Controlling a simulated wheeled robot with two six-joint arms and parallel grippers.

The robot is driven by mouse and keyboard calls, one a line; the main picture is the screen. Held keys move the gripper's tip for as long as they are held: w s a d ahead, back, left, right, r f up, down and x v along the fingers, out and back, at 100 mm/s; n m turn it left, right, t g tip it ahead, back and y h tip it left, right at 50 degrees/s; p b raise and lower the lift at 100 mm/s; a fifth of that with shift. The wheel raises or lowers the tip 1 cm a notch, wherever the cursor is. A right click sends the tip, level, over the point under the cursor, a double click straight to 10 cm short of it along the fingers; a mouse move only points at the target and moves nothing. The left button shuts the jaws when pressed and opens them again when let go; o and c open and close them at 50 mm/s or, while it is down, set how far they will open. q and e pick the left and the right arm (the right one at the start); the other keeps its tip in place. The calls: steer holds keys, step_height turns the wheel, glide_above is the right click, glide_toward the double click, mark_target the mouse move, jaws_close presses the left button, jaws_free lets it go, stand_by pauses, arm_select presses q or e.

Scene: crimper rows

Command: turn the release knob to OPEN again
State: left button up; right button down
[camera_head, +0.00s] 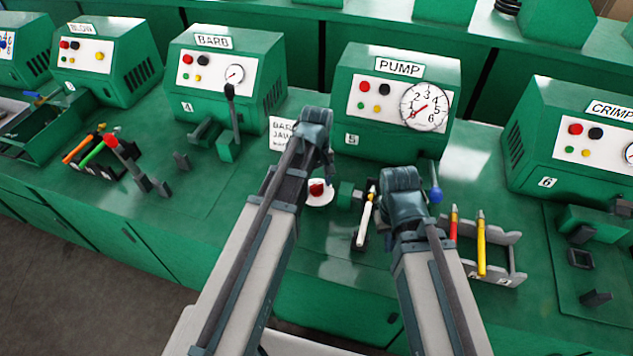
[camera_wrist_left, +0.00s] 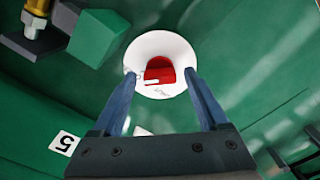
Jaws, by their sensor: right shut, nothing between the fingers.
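The release knob (camera_head: 317,187) is red and sits on a round white dial (camera_head: 322,200) on the green bench in front of the PUMP machine (camera_head: 372,128). In the left wrist view the red knob (camera_wrist_left: 159,68) sits on the white dial (camera_wrist_left: 158,45); the lettering there is too small to read. My left gripper (camera_wrist_left: 159,76) points down at the dial, its two blue fingers apart, one on each side of the knob. I cannot tell whether they touch it. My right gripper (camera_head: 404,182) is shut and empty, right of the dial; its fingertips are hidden.
A white-handled tool (camera_head: 364,222) stands by a green block (camera_head: 346,195) between my arms. A blue-ball lever (camera_head: 436,195) is right of my right gripper. A grey rack (camera_head: 512,262) holds red and yellow tools. The pump gauge (camera_head: 424,107) needle points lower left.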

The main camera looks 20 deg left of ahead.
mark_target(317, 185)
stand_by(0.3)
arm_select(q)
step_height(317, 185, up, 14)
steer(key=p, duration=1.3)
steer(key=shift+p, duration=0.4)
arm_select(e)
step_height(317, 185, up, 14)
arm_select(q)
steer(key=shift+s+f, duration=0.1)
steer(key=shift+f, duration=0.05)
arm_select(e)
steer(key=shift+f, duration=0.15)
arm_select(q)
steer(key=s+d+f+m+y+b, duration=0.1)
steer(key=s+d+f+m+b, duration=0.2)
steer(key=s+d+m, duration=0.7)
steer(key=s+m, duration=0.2)
steer(key=s, duration=0.2)
steer(key=shift+d, duration=0.15)
arm_select(e)
step_height(317, 185, down, 3)
steer(key=shift+f, duration=0.1)
